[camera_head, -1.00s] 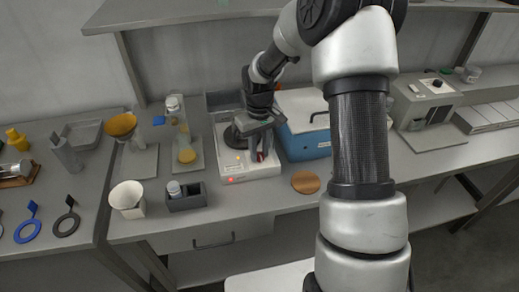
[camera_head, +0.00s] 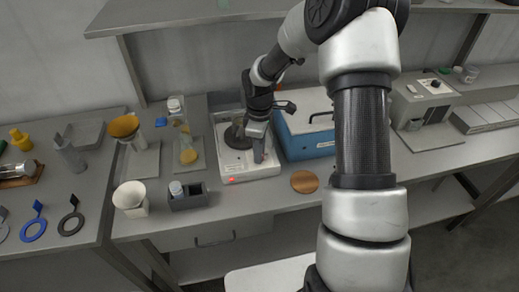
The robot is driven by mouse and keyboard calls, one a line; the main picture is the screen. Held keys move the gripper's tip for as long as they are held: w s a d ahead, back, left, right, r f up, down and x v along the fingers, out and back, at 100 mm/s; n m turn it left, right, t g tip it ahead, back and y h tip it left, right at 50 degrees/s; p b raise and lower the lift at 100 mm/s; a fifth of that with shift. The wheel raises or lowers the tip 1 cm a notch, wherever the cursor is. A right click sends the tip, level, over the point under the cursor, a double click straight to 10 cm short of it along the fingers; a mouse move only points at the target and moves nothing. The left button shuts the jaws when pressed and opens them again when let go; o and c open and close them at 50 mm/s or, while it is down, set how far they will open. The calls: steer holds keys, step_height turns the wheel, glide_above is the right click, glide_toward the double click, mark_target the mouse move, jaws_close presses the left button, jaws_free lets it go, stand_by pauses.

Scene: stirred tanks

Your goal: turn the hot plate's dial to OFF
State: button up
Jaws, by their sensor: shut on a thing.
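The hot plate (camera_head: 232,168) is a white box on the bench with a dark round top (camera_head: 237,137) and a red light at its front left corner. My gripper (camera_head: 260,157) points down at the front right of the hot plate, where the dial sits. It is shut on the dial, which is mostly hidden between and behind the fingers. The dial's pointer and the OFF mark cannot be made out.
A blue box with a pale lid (camera_head: 309,125) stands close to the right of the hot plate. A dark holder (camera_head: 188,197) and a white beaker (camera_head: 131,199) are at front left. A round cork mat (camera_head: 305,182) lies at front right.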

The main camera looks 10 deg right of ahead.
steer(key=shift+n, duration=0.5)
steer(key=o, duration=1.1)
steer(key=shift+c, duration=0.2)
steer(key=shift+r, duration=0.1)
step_height(320, 180, up, 17)
steer(key=shift+r+p, duration=0.15)
steer(key=shift+p, duration=0.2)
